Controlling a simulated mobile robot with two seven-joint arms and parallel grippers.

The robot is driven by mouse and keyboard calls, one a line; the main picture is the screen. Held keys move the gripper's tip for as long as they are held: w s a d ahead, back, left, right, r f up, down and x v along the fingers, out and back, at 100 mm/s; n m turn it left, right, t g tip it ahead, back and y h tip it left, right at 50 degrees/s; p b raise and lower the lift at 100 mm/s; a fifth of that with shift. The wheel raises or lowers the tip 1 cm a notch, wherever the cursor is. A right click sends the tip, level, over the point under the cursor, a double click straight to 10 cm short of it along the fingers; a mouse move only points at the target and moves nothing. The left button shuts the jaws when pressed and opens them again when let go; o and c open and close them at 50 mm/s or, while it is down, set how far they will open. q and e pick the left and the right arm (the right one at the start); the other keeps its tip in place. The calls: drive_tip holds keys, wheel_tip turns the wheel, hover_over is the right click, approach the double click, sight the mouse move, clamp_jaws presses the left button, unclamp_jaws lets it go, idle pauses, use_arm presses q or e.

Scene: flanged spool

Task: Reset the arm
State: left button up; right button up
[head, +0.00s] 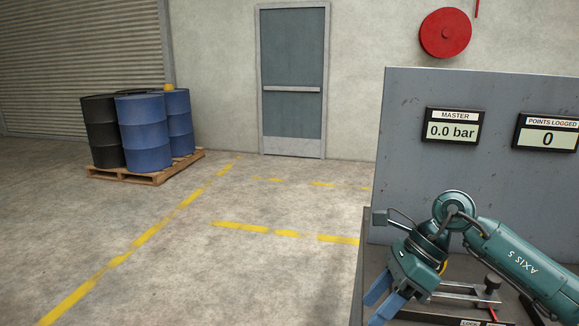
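My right arm comes in from the right edge, teal and marked AXIS 5. My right gripper (377,304) hangs at the lower middle right, in front of the left side of a grey bench, pointing down and left. Its two blue fingers are apart with a gap between them, and I see nothing held there. The lower fingertip is near the bottom edge of the picture. My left arm and gripper are not in view.
A grey panel (410,150) stands behind the arm, with a MASTER display (453,130) reading 0.0 bar and a POINTS LOGGED display (547,137) reading 0. Bench hardware (492,284) sits under the forearm. Drums (143,130) stand on a pallet (150,175) far left. Floor between is clear.

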drive_tip(key=s+a+r+m+t+y, duration=0.1)
drive_tip(key=s+a+m+y, duration=0.2)
drive_tip(key=a+m+y, duration=0.3)
drive_tip(key=s+a+r+m+y, duration=0.1)
drive_tip(key=s+a+m+y, duration=0.2)
drive_tip(key=a+y, duration=0.4)
drive_tip(key=d+f+m+t+h, duration=0.4)
drive_tip(key=f+m+t+h, duration=0.4)
drive_tip(key=m, duration=0.8)
drive_tip(key=d+f+m+t+h, duration=0.5)
drive_tip(key=m+t, duration=0.4)
drive_tip(key=m, duration=0.6)
drive_tip(key=s+d+f+m+g+h, duration=0.1)
drive_tip(key=s+f+m+g, duration=0.1)
drive_tip(key=s+f+m, duration=0.2)
drive_tip(key=s+d+f+m+g+h+p, duration=0.1)
drive_tip(key=s+d+f+m+g+h, duration=0.1)
drive_tip(key=s+f, duration=0.5)
wheel_tip(320, 180, down, 3)
drive_tip(key=m+g, duration=0.1)
drive_tip(key=m, duration=0.1)
drive_tip(key=shift+d+m+g+h, duration=0.25)
drive_tip(key=shift+m+g+h, duration=0.05)
drive_tip(key=shift+m, duration=0.1)
